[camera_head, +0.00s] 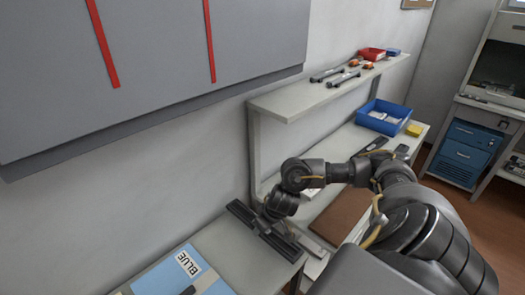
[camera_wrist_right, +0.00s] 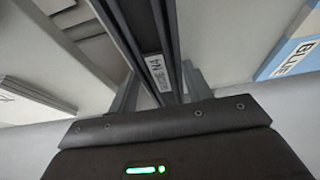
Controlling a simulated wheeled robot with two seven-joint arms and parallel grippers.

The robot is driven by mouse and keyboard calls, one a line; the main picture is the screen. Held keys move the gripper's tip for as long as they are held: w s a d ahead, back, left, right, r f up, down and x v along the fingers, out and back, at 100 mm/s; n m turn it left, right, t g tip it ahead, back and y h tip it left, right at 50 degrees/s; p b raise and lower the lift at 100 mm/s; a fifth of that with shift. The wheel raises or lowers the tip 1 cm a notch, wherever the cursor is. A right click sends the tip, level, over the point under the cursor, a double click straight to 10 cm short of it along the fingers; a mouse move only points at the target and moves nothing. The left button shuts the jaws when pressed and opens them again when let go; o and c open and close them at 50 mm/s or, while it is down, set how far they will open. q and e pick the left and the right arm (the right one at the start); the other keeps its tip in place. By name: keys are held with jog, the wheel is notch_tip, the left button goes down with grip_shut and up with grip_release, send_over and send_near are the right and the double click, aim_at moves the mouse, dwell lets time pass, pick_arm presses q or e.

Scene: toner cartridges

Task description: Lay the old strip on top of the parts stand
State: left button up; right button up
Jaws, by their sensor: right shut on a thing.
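A long dark strip (camera_head: 279,244) with lengthwise ridges is in my right gripper (camera_head: 265,219), which is shut on it near its middle. The strip sticks out on both sides of the gripper, above or at the far edge of a grey-topped stand (camera_head: 236,254); I cannot tell whether it touches. In the right wrist view the strip (camera_wrist_right: 170,35) runs away between the fingers and carries a small pale label ending in "N4". Which surface is the parts stand is not marked. My left gripper is not in view.
A box marked BLUE (camera_head: 170,272) lies at the stand's near left. A white shelf (camera_head: 290,103) holds tools and a red tray (camera_head: 371,54). The bench below carries a blue bin (camera_head: 383,117) and a brown mat (camera_head: 341,215). A grey wall cabinet (camera_head: 150,55) hangs above left.

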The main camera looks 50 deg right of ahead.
jog(key=shift+s+b+x, duration=0.2)
jog(key=shift+x, duration=0.75)
jog(key=shift+s+b+x, duration=0.15)
jog(key=shift+s+x, duration=0.05)
jog(key=shift+x, duration=0.7)
jog(key=shift+a+f, duration=0.1)
jog(key=shift+f, duration=0.25)
jog(key=o, duration=1)
jog(key=shift+s+r, duration=0.1)
jog(key=shift+r, duration=0.45)
jog(key=p+v, duration=0.3)
jog(key=v, duration=0.8)
jog(key=shift+s+r+p, duration=0.1)
jog(key=shift+s+p, duration=0.05)
jog(key=shift+p, duration=0.15)
